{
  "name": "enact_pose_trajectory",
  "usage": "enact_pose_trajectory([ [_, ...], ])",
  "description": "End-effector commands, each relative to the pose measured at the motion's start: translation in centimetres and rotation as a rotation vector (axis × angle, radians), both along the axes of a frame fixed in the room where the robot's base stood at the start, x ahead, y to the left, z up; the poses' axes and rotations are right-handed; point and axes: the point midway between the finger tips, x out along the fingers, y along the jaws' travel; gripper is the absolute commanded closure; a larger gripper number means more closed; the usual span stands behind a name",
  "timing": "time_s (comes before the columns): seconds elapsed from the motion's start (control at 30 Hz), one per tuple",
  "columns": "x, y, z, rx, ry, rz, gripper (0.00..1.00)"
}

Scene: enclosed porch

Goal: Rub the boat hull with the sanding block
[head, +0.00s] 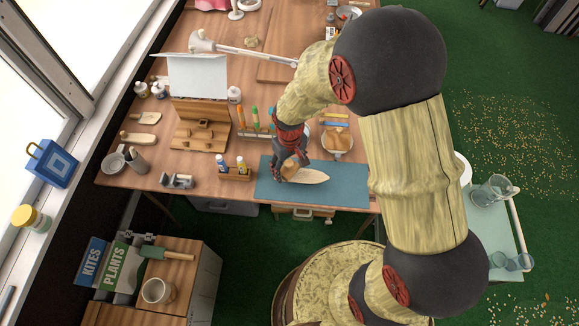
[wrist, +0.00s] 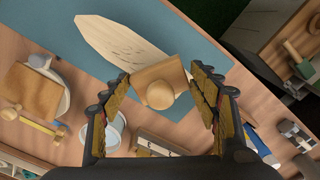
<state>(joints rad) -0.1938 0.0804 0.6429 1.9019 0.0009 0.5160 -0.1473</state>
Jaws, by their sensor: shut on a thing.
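The boat hull is a pale wooden piece with a pointed end (head: 312,176). It lies on the blue-grey mat (head: 345,192) at the front of the table. In the wrist view the hull (wrist: 110,38) shows dark marks along its surface. My gripper (head: 288,172) is shut on the sanding block, a tan wooden block with a round knob (wrist: 160,92). The block is between the two fingers, over the blunt end of the hull, and hides that end. I cannot tell whether the block's underside touches the hull. In the head view my fingers partly cover the block.
A small wooden tray with glue bottles (head: 236,174) stands left of the mat. Behind are a rack of coloured-handled tools (head: 255,127) and a wooden stand with a white panel (head: 200,120). A round container with a wooden piece (head: 337,142) stands behind the mat. The mat's left end is clear.

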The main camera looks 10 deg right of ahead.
Motion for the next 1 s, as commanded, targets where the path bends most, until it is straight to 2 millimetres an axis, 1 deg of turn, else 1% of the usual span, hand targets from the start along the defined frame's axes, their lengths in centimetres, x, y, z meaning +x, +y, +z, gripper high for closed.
enact_pose_trajectory([
  [1.0, 0.0, 0.0, -1.8, 0.000, 0.000, 0.000, 0.59],
])
